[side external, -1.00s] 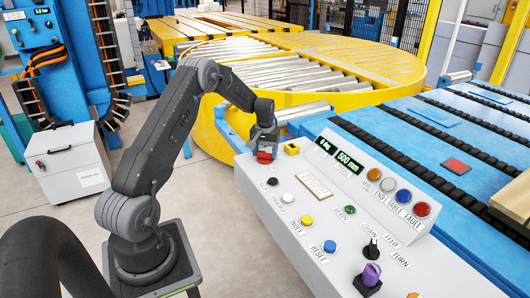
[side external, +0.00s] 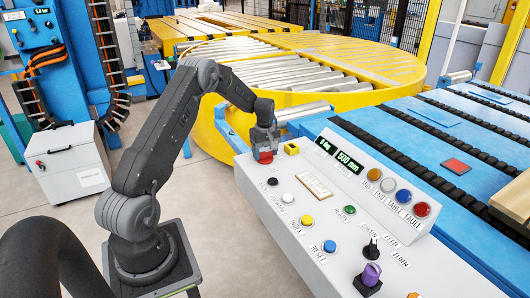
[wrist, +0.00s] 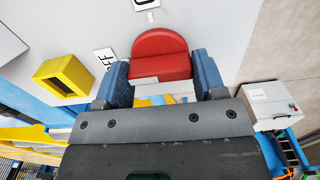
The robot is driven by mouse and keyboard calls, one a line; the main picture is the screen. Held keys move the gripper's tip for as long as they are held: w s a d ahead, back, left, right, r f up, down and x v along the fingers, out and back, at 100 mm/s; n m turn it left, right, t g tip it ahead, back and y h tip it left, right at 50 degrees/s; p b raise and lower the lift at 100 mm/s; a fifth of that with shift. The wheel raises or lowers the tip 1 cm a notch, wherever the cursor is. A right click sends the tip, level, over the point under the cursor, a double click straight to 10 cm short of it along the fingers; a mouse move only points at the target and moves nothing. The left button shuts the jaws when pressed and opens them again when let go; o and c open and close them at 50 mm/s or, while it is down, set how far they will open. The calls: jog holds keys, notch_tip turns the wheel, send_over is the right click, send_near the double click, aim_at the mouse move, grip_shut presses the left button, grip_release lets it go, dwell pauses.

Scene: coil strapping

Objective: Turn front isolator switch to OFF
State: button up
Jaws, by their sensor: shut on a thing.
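The front isolator switch is a red rotary handle (side external: 267,156) at the far left end of the grey control console (side external: 330,235). My gripper (side external: 264,147) points down at it. In the wrist view the red handle (wrist: 161,55) sits between my two blue-grey fingers, and the gripper (wrist: 162,78) is shut on it. A white label ending in "FF" (wrist: 104,57) lies left of the handle. Another label (wrist: 146,4), partly cut off, lies above it.
A yellow box-shaped part (wrist: 62,75) stands close beside the switch, also seen in the side view (side external: 291,149). A black button (side external: 272,182), several coloured buttons and a purple-topped switch (side external: 371,274) line the console. Blue conveyor (side external: 430,150) lies behind.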

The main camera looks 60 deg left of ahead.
aim_at(265, 152)
jog(key=shift+r, duration=0.1)
dwell(0.5)
jog(key=o, duration=0.9)
notch_tip(265, 152, up, 14)
jog(key=shift+f, duration=0.15)
